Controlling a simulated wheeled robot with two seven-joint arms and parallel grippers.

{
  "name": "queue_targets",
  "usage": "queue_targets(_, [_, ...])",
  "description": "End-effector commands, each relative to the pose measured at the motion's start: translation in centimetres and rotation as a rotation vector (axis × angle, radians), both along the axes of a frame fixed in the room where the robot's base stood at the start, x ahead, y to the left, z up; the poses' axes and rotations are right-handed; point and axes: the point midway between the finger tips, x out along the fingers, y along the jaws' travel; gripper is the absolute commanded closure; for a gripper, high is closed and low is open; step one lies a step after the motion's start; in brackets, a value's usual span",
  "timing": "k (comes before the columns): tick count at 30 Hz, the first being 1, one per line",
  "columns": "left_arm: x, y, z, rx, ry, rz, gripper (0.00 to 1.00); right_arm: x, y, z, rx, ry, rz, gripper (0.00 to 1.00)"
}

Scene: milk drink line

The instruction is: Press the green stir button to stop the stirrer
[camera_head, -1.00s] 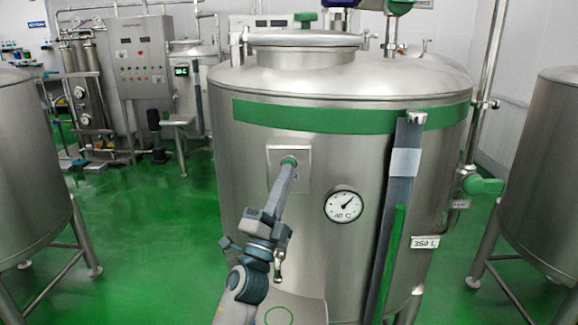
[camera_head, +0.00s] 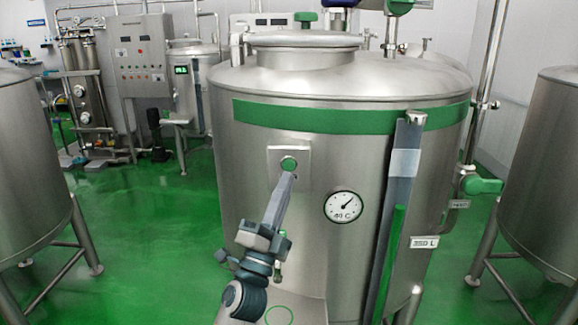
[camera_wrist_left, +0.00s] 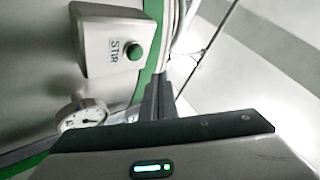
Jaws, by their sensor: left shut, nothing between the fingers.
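The green stir button (camera_head: 288,164) sits on a square metal plate on the front of the large steel tank (camera_head: 330,130). In the left wrist view the round green button (camera_wrist_left: 134,51) stands out from a light box marked STIR (camera_wrist_left: 115,50). My left gripper (camera_head: 292,177) is shut and empty. The stirrer inside the tank is hidden. My right gripper is not in view.
A round dial gauge (camera_head: 343,207) is right of and below the button. A tall level tube (camera_head: 398,215) runs down the tank's front. A green-handled valve (camera_head: 482,186) juts out at the right. Other tanks stand left and right. Green floor (camera_head: 150,225) is clear at the left.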

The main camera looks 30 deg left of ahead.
Motion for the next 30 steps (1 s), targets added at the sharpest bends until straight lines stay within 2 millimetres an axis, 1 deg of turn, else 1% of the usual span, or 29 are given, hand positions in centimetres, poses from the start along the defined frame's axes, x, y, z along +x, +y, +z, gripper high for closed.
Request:
queue_targets(3, [-0.9,-0.6,0.0,0.000,0.000,0.000,1.00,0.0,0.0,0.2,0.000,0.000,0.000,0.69])
queue_targets(9, [-2.0,-1.2,0.0,-0.001,0.000,-0.001,1.00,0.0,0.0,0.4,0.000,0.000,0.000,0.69])
queue_targets(30, [-2.2,-1.3,0.0,0.000,0.000,0.000,1.00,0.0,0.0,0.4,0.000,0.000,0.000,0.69])
